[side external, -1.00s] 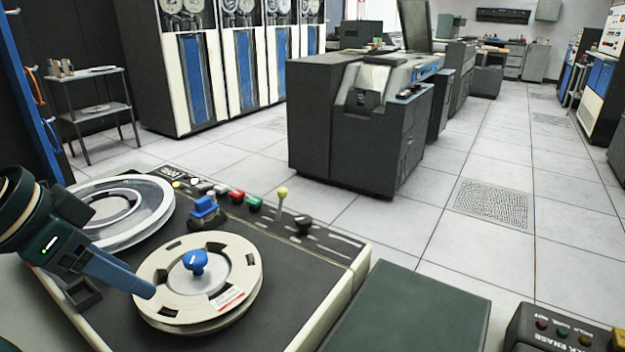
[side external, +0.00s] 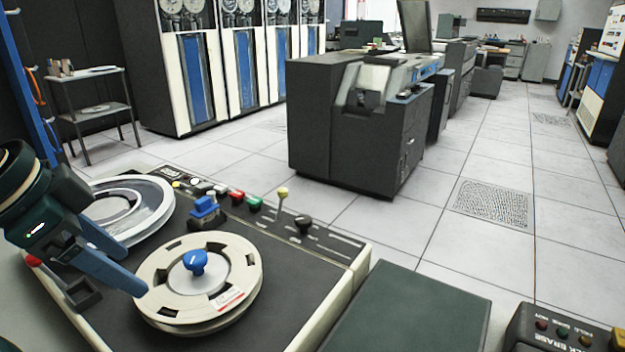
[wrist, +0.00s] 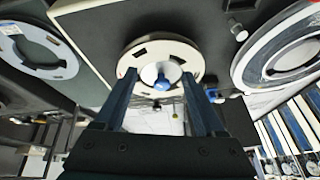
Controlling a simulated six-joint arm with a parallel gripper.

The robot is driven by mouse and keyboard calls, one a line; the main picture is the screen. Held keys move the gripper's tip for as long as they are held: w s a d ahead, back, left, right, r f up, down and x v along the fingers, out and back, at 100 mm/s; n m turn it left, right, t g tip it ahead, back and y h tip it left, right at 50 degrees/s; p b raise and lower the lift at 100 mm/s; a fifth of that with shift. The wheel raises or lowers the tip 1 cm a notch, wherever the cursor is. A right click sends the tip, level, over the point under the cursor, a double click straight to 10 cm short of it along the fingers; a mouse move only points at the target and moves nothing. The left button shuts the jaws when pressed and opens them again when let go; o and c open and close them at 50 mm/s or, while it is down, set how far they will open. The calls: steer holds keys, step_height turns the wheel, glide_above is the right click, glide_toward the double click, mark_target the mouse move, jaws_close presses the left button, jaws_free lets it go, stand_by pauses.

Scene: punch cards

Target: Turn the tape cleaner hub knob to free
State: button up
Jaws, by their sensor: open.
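The blue hub knob (side external: 195,261) stands upright at the centre of a cream tape reel (side external: 240,266) on the tape cleaner's dark deck (side external: 285,275). In the side view my gripper (side external: 138,287) is left of the knob, with a blue finger pointing down toward the reel's left rim; contact with the rim cannot be told. In the wrist view my gripper (wrist: 158,82) is open and empty, its fingers well apart. The knob (wrist: 162,83) shows between them in that view, with the reel behind it. The knob's marking is too small to read.
A clear-rimmed reel (side external: 150,205) lies behind my gripper. A blue block (side external: 206,210), coloured buttons (side external: 237,197) and a yellow-tipped lever (side external: 281,195) line the deck's back edge. A dark green surface (side external: 410,310) lies to the right. The space above the reel's right half is clear.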

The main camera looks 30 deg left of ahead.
steer(key=w+r+m+g, duration=0.3)
steer(key=w+m, duration=0.2)
steer(key=m+g, duration=0.2)
glide_above(194, 256)
steer(key=shift+f, duration=3.6)
jaws_close()
